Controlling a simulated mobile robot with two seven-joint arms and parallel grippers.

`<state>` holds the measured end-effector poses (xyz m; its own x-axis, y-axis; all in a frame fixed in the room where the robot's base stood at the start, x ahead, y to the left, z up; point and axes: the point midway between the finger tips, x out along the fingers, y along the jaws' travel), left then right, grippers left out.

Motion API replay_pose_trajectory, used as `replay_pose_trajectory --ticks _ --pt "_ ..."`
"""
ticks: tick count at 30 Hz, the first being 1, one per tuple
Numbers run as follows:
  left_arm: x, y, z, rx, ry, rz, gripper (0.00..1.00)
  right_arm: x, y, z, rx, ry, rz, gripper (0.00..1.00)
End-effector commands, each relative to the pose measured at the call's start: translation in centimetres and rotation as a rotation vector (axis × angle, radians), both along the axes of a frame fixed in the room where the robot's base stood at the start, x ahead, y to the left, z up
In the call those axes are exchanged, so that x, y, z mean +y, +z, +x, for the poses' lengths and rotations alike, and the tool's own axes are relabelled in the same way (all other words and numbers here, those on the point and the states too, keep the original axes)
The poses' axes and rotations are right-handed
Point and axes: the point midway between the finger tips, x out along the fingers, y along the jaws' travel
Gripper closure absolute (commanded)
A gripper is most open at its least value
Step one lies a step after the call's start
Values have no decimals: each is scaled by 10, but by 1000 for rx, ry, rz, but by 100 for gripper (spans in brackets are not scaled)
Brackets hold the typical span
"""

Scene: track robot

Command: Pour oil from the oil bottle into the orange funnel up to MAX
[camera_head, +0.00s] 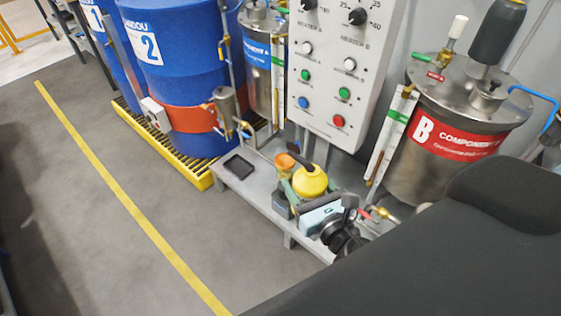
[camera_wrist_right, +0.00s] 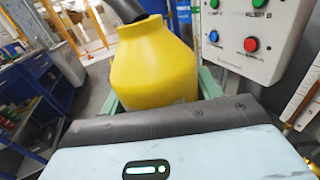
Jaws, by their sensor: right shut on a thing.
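The yellow oil bottle (camera_head: 310,183) is in my right gripper (camera_head: 302,191), above the low grey bench. In the right wrist view the bottle (camera_wrist_right: 153,65) fills the middle, with green fingers on both sides. Its dark spout (camera_wrist_right: 123,8) points up and left there. In the head view the spout reaches left to just by the orange funnel (camera_head: 284,161); I cannot tell whether its tip is over the opening. No oil stream is visible. The funnel's lower part and any MAX mark are hidden or too small. My left gripper is not in view.
A black tray (camera_head: 239,166) lies on the bench (camera_head: 256,189). A grey control panel (camera_head: 335,70) with buttons stands close behind the bottle. The steel component B tank (camera_head: 420,165) is at the right; blue drums (camera_head: 185,90) stand at the left. The floor in front is clear.

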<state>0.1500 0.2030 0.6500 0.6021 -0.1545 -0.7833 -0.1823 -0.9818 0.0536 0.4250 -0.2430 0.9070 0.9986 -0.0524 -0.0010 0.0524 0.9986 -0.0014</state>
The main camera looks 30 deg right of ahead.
Motion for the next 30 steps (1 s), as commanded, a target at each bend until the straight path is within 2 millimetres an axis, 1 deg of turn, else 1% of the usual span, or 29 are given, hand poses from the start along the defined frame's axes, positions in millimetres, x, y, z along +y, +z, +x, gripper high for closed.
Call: replay_pose_trajectory --ticks 1,3,5,9,12,15,21,24,27,30 --pt "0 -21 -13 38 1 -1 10 -8 -31 9 14 -15 -2 75" --pt "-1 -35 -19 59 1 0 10 -19 -53 22 12 -33 -1 75" --pt "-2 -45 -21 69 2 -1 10 -29 -71 34 11 -49 -2 75" --pt "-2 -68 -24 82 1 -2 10 -55 -108 65 6 -92 -3 75" --pt "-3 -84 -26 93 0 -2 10 -76 -130 86 4 -124 -3 75" --pt "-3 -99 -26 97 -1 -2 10 -97 -149 108 3 -158 -3 75" --pt "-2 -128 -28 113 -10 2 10 -139 -177 149 1 -226 -2 75" --pt "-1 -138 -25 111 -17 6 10 -158 -186 165 0 -255 -2 75" --pt "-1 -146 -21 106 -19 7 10 -171 -191 176 0 -276 0 75" --pt "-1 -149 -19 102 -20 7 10 -180 -194 184 0 -289 0 75"
